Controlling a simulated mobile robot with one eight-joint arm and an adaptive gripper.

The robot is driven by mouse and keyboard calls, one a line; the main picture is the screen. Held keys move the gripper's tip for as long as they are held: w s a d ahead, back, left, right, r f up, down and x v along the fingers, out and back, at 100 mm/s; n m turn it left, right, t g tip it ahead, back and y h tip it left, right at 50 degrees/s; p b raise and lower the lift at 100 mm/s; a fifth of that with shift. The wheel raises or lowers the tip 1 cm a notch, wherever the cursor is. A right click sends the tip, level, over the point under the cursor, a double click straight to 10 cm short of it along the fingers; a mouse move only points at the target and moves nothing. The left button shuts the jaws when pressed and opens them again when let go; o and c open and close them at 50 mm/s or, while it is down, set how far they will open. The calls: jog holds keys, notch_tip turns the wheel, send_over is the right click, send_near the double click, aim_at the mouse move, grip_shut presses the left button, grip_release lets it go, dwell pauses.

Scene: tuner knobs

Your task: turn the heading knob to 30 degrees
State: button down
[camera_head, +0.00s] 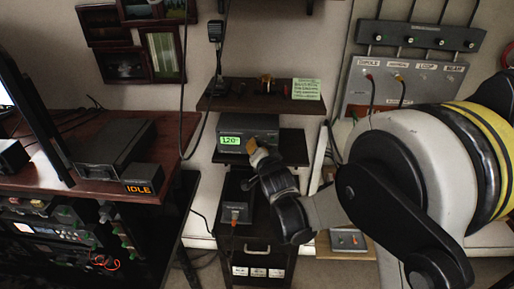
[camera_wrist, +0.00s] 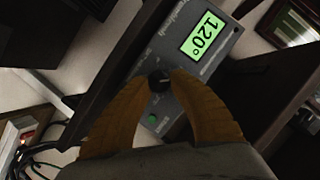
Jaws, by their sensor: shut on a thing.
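The grey heading unit (camera_head: 232,132) sits on a middle shelf in the head view, with a green lit display (camera_head: 230,141) reading about 120. In the wrist view the display (camera_wrist: 204,36) clearly reads 120° and appears rotated. The black heading knob (camera_wrist: 159,83) is on the unit's face, with a small light mark on it. My gripper (camera_wrist: 161,77) has its two orange-brown fingers shut on the knob, one on each side. In the head view my gripper (camera_head: 256,152) reaches the unit's right side, and the knob is hidden behind it.
A green button (camera_wrist: 152,118) lies close to the fingers on the panel. A shelf (camera_head: 270,101) with small items and a green note (camera_head: 306,89) is above. A desk (camera_head: 110,185) with an IDLE display (camera_head: 139,189) stands left. A grey box (camera_head: 236,212) sits below.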

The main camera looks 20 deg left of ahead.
jog(key=n+h, duration=0.1)
jog(key=n, duration=0.1)
jog(key=n+h, duration=0.2)
jog(key=shift+a+r+n, duration=0.1)
jog(key=shift+a+n, duration=0.1)
jog(key=shift+n, duration=0.1)
jog(key=n+h+b, duration=0.1)
jog(key=n+h, duration=0.1)
jog(key=n, duration=0.2)
jog(key=shift+a+t+h, duration=0.15)
jog(key=shift+t+h, duration=0.25)
dwell(0.4)
jog(key=c, duration=1.1)
grip_release()
jog(key=shift+c, duration=0.2)
